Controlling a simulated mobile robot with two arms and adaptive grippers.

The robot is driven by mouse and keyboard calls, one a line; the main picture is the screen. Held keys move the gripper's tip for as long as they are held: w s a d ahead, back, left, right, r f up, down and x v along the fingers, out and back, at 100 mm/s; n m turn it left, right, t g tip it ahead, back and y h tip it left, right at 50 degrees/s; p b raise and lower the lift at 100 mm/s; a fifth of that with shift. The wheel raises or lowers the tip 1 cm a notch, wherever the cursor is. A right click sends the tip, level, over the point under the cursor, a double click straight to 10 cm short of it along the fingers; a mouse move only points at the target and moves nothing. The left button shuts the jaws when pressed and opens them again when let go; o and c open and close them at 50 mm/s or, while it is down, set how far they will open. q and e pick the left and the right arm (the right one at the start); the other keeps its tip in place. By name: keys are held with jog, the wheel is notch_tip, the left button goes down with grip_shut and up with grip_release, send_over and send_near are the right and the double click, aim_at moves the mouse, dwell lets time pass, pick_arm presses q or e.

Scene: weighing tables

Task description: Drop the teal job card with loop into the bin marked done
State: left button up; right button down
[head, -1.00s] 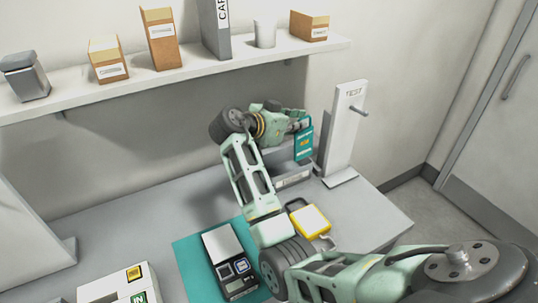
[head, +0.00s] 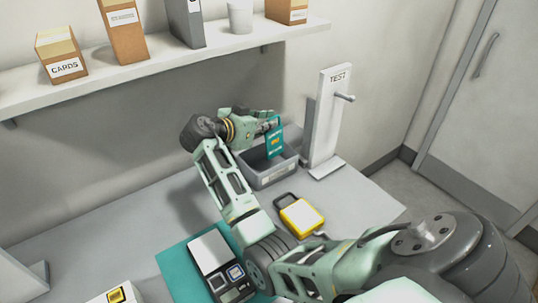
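The teal job card (head: 275,142) hangs upright at the fingertips of my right gripper (head: 269,121) in the head view. The fingers look closed at the card's upper end, where the loop is too small to make out. The card is over the open grey bin (head: 276,177), its lower end near the bin's opening. The bin stands on the grey table beside the TEST stand, and the writing on its front is not readable. My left gripper is out of view.
A white TEST stand (head: 329,120) with a peg rises just right of the bin. A scale (head: 213,256) sits on a teal mat (head: 178,262). A shelf (head: 150,72) with boxes hangs above.

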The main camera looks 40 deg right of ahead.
jog(key=c, duration=1.9)
grip_release()
jog(key=shift+o, duration=0.2)
jog(key=shift+a, duration=0.1)
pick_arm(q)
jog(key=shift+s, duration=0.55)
pick_arm(e)
jog(key=v, duration=1.2)
jog(key=shift+s, duration=0.1)
